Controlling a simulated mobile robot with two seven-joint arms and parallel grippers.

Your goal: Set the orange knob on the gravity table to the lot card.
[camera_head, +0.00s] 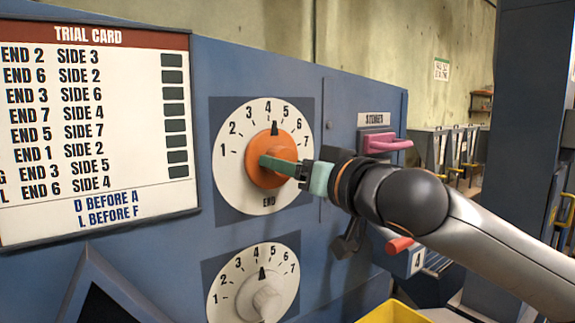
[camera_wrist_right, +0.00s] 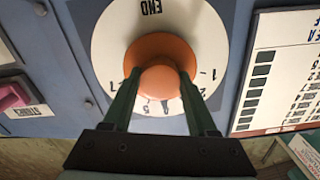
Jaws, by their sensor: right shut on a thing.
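The orange knob (camera_head: 277,177) sits on a white dial (camera_head: 233,195) marked 1 to 7 and END, on a blue panel. Its black pointer stands close to 4. My right gripper (camera_head: 283,166) is shut on the knob; in the right wrist view its two fingers (camera_wrist_right: 160,90) press on either side of the orange knob (camera_wrist_right: 158,52). A trial card (camera_head: 95,215) hangs left of the dial, listing END and SIDE numbers; its left edge is cut off. No card titled lot card shows. My left gripper is out of view.
A second dial with a white knob (camera_head: 268,301) sits below, its pointer near 4. To the right are a pink handle (camera_head: 386,145) and a red handle (camera_head: 399,244). A yellow bin (camera_head: 393,313) shows at the bottom. A dark blue column (camera_head: 525,120) stands at right.

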